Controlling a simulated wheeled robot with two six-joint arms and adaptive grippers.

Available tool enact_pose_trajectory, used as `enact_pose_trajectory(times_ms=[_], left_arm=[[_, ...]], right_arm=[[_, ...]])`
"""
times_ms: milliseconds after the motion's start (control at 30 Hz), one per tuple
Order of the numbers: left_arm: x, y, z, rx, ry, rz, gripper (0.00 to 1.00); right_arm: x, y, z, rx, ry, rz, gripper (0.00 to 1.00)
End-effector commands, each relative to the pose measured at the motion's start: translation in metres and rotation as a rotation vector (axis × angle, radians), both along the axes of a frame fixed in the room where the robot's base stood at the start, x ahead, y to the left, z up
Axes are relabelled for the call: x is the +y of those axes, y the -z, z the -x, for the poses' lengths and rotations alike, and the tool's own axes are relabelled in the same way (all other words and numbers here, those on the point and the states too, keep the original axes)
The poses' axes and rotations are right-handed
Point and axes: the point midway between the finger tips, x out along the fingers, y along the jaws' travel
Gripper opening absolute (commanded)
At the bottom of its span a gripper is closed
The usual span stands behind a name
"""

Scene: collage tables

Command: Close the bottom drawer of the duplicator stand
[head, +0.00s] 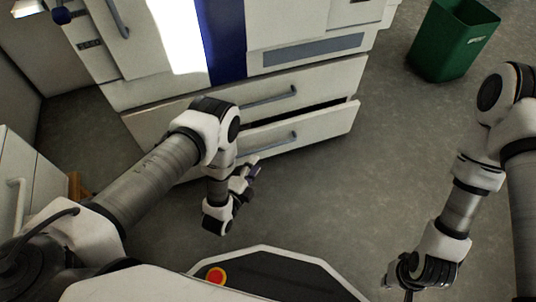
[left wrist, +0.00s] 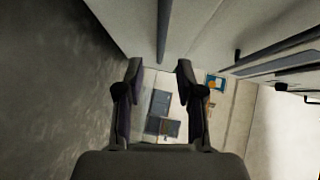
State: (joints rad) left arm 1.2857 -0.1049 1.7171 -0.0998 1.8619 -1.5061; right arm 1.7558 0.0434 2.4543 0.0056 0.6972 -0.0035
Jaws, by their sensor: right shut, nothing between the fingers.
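The duplicator stand has two wide white drawers under the machine in the head view. The bottom drawer (head: 335,127) sticks out a little, with a dark gap along its top edge. Its grey bar handle (head: 270,141) is on its front. The upper drawer (head: 325,82) looks shut. My left gripper (head: 252,171) is just in front of the bottom drawer, low and left of its middle; I cannot tell whether it touches. In the left wrist view its fingers (left wrist: 158,72) are apart with nothing between them. My right gripper (head: 405,288) is shut and empty at the lower right, away from the stand.
The white and blue duplicator (head: 222,40) stands above the drawers. A green bin (head: 450,42) stands on the floor at the upper right. A white cabinet (head: 35,190) is at the left edge.

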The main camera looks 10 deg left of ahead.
Motion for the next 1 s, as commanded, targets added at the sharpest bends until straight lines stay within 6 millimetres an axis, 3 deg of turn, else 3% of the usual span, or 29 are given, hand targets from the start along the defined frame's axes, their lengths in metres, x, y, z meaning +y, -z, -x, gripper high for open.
enact_pose_trajectory(times_ms=[333, 667, 800, 1000], left_arm=[[-0.011, 0.011, -0.06, 0.0, -0.001, 0.002, 0.37], [-0.014, 0.008, -0.072, 0.005, -0.002, 0.003, 0.37], [-0.014, 0.008, -0.071, 0.005, -0.002, 0.003, 0.0], [-0.013, 0.009, -0.071, 0.006, -0.002, 0.003, 0.0]], right_arm=[[0.0, 0.037, -0.003, -0.008, 0.008, -0.001, 0.0], [-0.001, 0.039, -0.004, -0.011, 0.009, -0.001, 0.0], [-0.001, 0.039, -0.004, -0.011, 0.009, -0.001, 0.0], [-0.001, 0.039, -0.004, -0.011, 0.009, -0.001, 0.0]])
